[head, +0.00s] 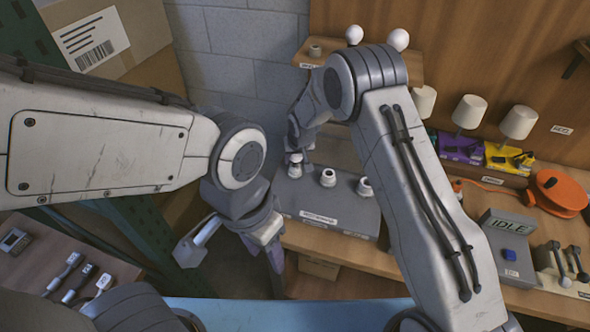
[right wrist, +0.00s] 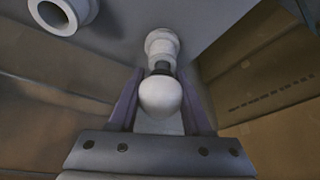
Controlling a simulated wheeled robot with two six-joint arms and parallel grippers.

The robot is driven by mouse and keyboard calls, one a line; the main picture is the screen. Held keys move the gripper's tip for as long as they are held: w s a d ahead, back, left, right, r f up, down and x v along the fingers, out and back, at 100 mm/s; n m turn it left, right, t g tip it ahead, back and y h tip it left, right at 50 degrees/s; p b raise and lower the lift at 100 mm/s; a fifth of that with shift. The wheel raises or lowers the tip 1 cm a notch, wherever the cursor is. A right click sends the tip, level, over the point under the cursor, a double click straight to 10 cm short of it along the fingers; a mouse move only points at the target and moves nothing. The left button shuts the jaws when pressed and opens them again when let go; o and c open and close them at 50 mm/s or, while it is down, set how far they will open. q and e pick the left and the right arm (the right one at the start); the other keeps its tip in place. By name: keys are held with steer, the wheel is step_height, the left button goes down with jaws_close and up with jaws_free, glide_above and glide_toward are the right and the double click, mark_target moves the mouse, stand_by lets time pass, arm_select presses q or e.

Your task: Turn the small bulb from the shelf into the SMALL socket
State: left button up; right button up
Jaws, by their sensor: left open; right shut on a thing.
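The grey socket block (head: 335,208) stands on the bench with three white sockets in a row: left (head: 295,170), middle (head: 328,177) and right (head: 365,186). Their size labels are not readable. My right gripper (head: 298,152) is over the left socket. In the right wrist view it is shut on a white bulb (right wrist: 160,98), whose dark base meets the mouth of a white socket (right wrist: 162,44). I cannot tell how deep the base sits. My left gripper (head: 232,255) is open and empty, left of the block and lower in the picture.
Two round white bulbs (head: 354,35) and an empty holder (head: 315,50) are on the wooden shelf (head: 385,72). Lamps (head: 470,112), an orange reel (head: 558,192) and an IDLE display box (head: 508,240) stand at right.

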steer(key=shift+f+m, duration=0.2)
steer(key=shift+m, duration=0.1)
steer(key=shift+m+h+b, duration=0.3)
steer(key=shift+m+b, duration=0.1)
steer(key=shift+b, duration=1.05)
steer(key=shift+d+r, duration=0.1)
steer(key=shift+b, duration=0.3)
